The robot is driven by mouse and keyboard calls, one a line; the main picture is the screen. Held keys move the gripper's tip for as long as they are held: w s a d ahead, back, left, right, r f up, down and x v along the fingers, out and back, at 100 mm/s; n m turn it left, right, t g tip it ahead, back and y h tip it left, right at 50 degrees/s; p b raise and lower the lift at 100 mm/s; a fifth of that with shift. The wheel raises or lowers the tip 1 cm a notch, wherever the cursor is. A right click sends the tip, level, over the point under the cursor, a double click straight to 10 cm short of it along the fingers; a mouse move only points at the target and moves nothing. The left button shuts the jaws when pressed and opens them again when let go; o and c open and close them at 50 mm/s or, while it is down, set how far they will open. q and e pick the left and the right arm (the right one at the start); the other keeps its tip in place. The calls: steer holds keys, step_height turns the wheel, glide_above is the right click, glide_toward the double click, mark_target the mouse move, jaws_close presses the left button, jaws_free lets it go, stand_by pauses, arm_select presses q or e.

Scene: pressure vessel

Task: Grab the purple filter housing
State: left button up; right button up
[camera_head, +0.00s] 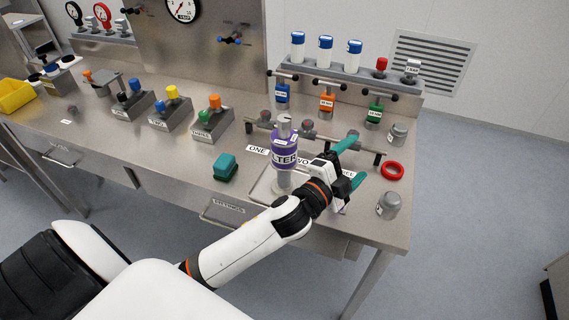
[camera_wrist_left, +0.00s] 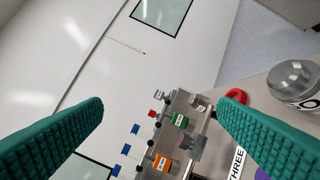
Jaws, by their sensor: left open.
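The purple filter housing (camera_head: 284,152) stands upright on the steel bench, with a grey metal top and a white label reading "LTER". A bit of purple shows at the bottom right edge of the left wrist view (camera_wrist_left: 262,174). My left gripper (camera_head: 354,161) is open, its teal fingers pointing right and away, just to the right of the housing. Nothing is between the fingers. The arm and wrist pass in front of the housing's lower right side. In the left wrist view the two teal fingers (camera_wrist_left: 160,125) are wide apart. My right gripper is not in view.
A pipe rack with blue, orange and green valves (camera_head: 327,101) stands behind. A red ring (camera_head: 392,170) and a grey cap (camera_head: 388,205) lie to the right. A teal block (camera_head: 225,166) sits left of the housing. Bench space in front of the teal block is clear.

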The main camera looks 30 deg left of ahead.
arm_select(q)
steer(key=d+r+m+g+h, duration=0.2)
steer(key=d+r+m+h, duration=0.4)
steer(key=m, duration=0.4)
steer(key=d+r+m+g+h, duration=0.3)
steer(key=r+m+h, duration=0.3)
steer(key=m+h, duration=0.3)
steer(key=m+g+y, duration=1.3)
steer(key=m+y, duration=0.6)
steer(key=m, duration=0.3)
glide_above(284, 135)
steer(key=a, duration=0.1)
steer(key=shift+a+r, duration=0.15)
step_height(284, 135, down, 6)
steer(key=p, duration=0.2)
steer(key=shift+w+p, duration=0.1)
steer(key=shift+p, duration=0.2)
steer(key=f+p, duration=0.2)
steer(key=f, duration=0.1)
steer(key=f+p, duration=0.1)
steer(key=f, duration=0.1)
steer(key=shift+w+d+f, duration=0.15)
steer(key=shift+w+d, duration=0.1)
steer(key=shift+d, duration=0.15)
steer(key=shift+f, duration=0.25)
steer(key=c, duration=1.7)
